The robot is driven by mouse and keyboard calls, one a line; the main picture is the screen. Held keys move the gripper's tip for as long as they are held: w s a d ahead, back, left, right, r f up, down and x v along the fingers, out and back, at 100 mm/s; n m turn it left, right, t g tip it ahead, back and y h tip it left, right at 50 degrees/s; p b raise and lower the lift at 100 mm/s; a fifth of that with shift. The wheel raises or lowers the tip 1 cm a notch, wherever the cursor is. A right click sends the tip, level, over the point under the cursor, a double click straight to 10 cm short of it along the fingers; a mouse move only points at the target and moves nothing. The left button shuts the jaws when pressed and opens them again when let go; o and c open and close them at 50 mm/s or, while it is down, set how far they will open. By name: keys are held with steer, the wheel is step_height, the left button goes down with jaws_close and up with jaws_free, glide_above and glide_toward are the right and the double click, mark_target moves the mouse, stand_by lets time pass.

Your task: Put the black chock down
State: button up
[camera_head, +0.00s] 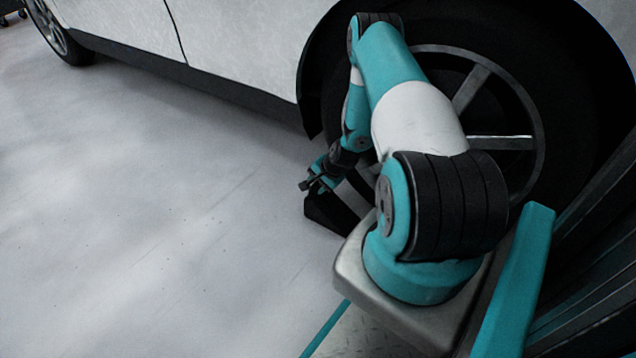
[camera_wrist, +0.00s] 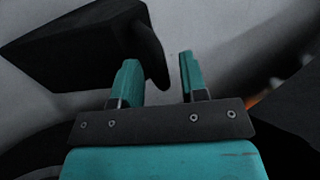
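The black chock (camera_head: 325,213) rests on the floor against the front of the car's wheel, partly hidden behind my arm. In the wrist view the chock (camera_wrist: 65,45) is a dark wedge at the upper left, with a narrower dark part reaching down toward the space between my fingers. My gripper (camera_head: 311,183) is low, just above and beside the chock. In the wrist view my gripper (camera_wrist: 159,68) has its two teal fingers spread, with a clear gap to the right finger. I cannot tell whether the left finger touches the chock.
The car wheel (camera_head: 520,100) stands right behind my arm, under the white car body (camera_head: 240,40). A second wheel (camera_head: 55,35) is at the far upper left. The pale floor (camera_head: 150,220) to the left is open and clear.

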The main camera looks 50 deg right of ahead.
steer(key=shift+r, duration=0.1)
steer(key=p+v, duration=0.8)
steer(key=v, duration=0.4)
steer(key=w+a+r+n+y, duration=0.2)
steer(key=w+a+r+n, duration=0.55)
steer(key=a+r, duration=0.6)
steer(key=a+r+n+g+y, duration=0.2)
steer(key=a+r+n, duration=0.2)
steer(key=a+r, duration=0.7)
steer(key=s+a+r+n+g, duration=0.2)
steer(key=s+a+r+n, duration=0.75)
steer(key=a, duration=0.45)
steer(key=s+a+r+n+g, duration=0.1)
steer(key=s+r, duration=0.1)
steer(key=s, duration=0.4)
steer(key=s+a+r+n, duration=0.2)
steer(key=s+r, duration=0.1)
steer(key=s, duration=0.3)
steer(key=shift+s+a+r+g+b, duration=0.15)
steer(key=shift+s+r+g+b, duration=0.15)
steer(key=shift+s+g, duration=0.1)
